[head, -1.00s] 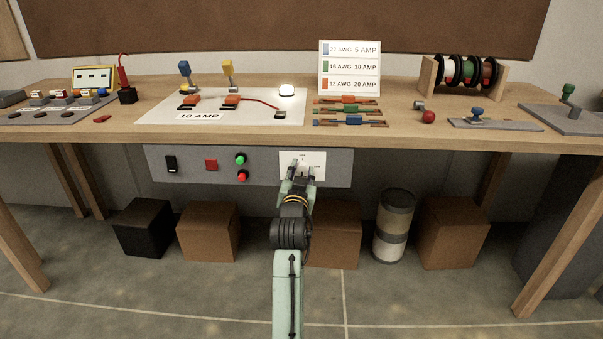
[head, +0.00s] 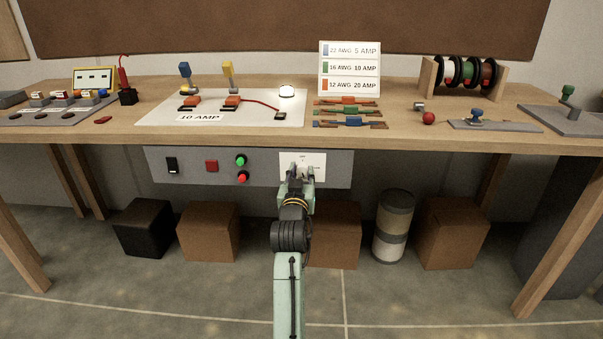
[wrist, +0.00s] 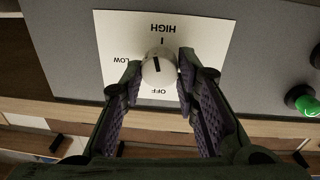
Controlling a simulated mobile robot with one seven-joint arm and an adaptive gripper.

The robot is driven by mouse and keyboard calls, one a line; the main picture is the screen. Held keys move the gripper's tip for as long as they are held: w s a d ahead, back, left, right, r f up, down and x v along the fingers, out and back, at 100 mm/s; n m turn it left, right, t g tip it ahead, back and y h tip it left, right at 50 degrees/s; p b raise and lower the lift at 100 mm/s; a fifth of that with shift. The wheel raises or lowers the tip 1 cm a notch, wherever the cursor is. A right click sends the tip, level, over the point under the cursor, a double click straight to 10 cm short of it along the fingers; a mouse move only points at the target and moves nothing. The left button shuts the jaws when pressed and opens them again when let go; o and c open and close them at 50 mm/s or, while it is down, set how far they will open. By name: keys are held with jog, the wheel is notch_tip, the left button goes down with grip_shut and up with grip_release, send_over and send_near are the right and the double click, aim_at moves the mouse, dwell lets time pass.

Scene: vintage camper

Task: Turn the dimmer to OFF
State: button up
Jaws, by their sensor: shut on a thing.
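The dimmer is a round white knob (wrist: 158,68) with a short black line, on a white plate (wrist: 118,35) marked HIGH, LOW and OFF. The wrist view shows the lettering upside down, with OFF at the bottom and HIGH at the top. The black line lies on the HIGH side of the knob, tilted slightly toward LOW. My gripper (wrist: 160,75) is shut on the knob, one finger on each side. In the head view, my gripper (head: 301,173) hides the knob and part of the plate (head: 319,160). The white dome lamp (head: 286,91) on the bench looks dimly lit.
The grey panel (head: 335,180) hangs under the bench edge (head: 400,143). Brown boxes (head: 336,235) stand below.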

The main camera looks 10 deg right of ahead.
jog(key=n+p, duration=0.1)
jog(key=n, duration=0.3)
jog(key=n+p, duration=0.1)
jog(key=n, duration=0.3)
jog(key=shift+n, duration=0.3)
jog(key=n+p, duration=0.1)
jog(key=n, duration=0.3)
jog(key=shift+f+n+p, duration=0.1)
jog(key=shift+n+p, duration=0.25)
jog(key=shift+n, duration=0.05)
jog(key=n+y+p, duration=0.1)
jog(key=n, duration=0.3)
jog(key=shift+n+t, duration=0.3)
jog(key=shift+n, duration=0.1)
jog(key=n, duration=0.4)
jog(key=shift+f+n, duration=0.1)
jog(key=shift+n, duration=0.3)
jog(key=n, duration=0.3)
jog(key=shift+d+n, duration=0.1)
jog(key=shift+n, duration=0.3)
jog(key=n+b, duration=0.1)
jog(key=n, duration=0.2)
jog(key=shift+f+n+y, duration=0.1)
jog(key=shift+n+y, duration=0.2)
jog(key=shift+y, duration=0.1)
jog(key=shift+n+b, duration=0.85)
jog(key=shift+n, duration=1.05)
